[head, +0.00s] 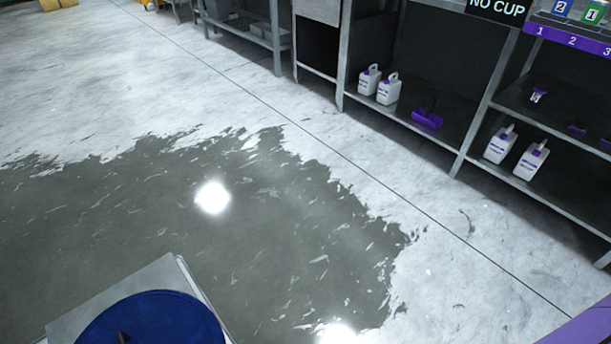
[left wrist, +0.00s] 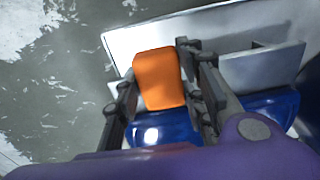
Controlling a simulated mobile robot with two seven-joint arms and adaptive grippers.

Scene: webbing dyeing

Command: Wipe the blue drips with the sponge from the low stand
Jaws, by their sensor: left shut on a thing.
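In the left wrist view my left gripper (left wrist: 157,72) is shut on an orange block (left wrist: 158,80), which looks like the sponge. Its two dark fingers stand on either side of the block. Glossy blue surfaces (left wrist: 165,129) lie below and behind the sponge; I cannot tell whether it touches them. In the head view a round blue top (head: 155,318) sits on a grey slab (head: 140,282) at the bottom left. Separate blue drips cannot be made out. The low stand cannot be identified for certain. My right gripper is in neither view.
A large dark wet patch (head: 270,210) covers the floor in the middle. Metal shelving (head: 455,150) along the upper right holds white jugs (head: 388,89) and a purple tool (head: 427,119). A pale metal panel (left wrist: 120,45) stands behind the sponge. The pale floor is open.

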